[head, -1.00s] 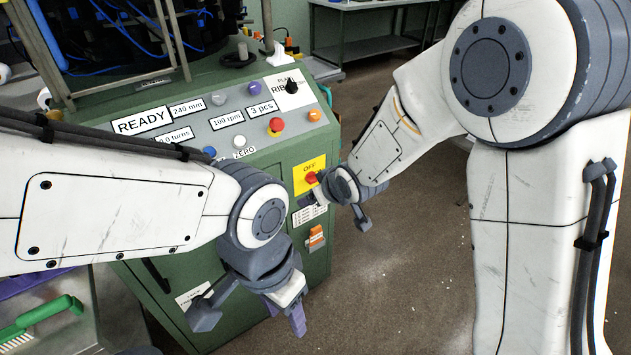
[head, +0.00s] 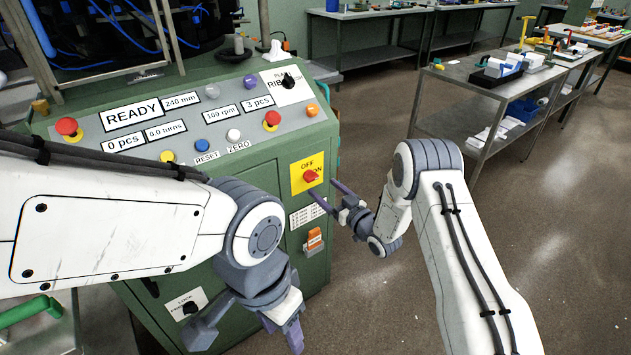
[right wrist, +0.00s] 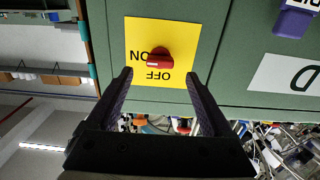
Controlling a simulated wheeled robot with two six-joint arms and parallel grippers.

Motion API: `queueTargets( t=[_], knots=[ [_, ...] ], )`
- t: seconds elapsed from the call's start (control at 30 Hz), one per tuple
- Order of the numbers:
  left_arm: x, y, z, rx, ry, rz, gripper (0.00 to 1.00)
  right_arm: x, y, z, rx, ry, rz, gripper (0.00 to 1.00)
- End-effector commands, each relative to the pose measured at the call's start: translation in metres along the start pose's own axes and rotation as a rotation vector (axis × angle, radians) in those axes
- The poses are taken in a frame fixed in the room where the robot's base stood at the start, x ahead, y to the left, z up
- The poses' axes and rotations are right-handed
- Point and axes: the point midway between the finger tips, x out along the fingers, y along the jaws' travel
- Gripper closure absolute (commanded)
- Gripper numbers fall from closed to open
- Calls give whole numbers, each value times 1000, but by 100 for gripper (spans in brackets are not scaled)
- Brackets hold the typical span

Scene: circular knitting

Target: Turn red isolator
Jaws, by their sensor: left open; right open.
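The red isolator (head: 310,176) is a rotary knob on a yellow plate (head: 298,186) marked OFF and ON, on the machine's green front. In the right wrist view the red knob (right wrist: 159,58) lies just beyond and between the fingertips, with the word OFF beside it. My right gripper (head: 325,193) is open and empty, just right of the plate and apart from the knob; it also shows in the right wrist view (right wrist: 160,78). My left gripper (head: 245,338) is open and empty, low in front of the cabinet.
The machine's sloped panel (head: 130,148) carries red stop buttons (head: 271,120), coloured buttons and a READY label. An orange switch (head: 314,239) sits below the isolator. A metal bench (head: 480,90) with goods stands at right. Floor right of the machine is clear.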

Motion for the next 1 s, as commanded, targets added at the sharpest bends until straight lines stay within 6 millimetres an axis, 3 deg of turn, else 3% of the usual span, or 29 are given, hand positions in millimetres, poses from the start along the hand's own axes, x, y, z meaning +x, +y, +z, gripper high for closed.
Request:
queueTargets(
  t=[0.1, 0.3, 0.7, 0.77, 0.93, 1.0],
  knots=[
    [-1, 0, 0, 0, 0, 0, 50, 23, -1, 0, -1, 1, -3, 15],
    [-2, 0, 0, 0, 0, 0, 50, 49, -1, 0, 0, -1, -1, 15],
    [-2, 0, 0, 0, 0, 0, 50, 57, -1, 0, 0, -2, 0, 15],
    [-2, 0, 0, 0, 0, 0, 50, 57, -1, 0, 0, -2, 0, 34],
    [-2, 0, 0, 0, 0, 0, 50, 57, 0, 0, 0, -2, 1, 99],
    [-1, 0, 0, 0, 0, 0, 50, 56, 0, 0, 0, -2, 1, 100]
  ],
)
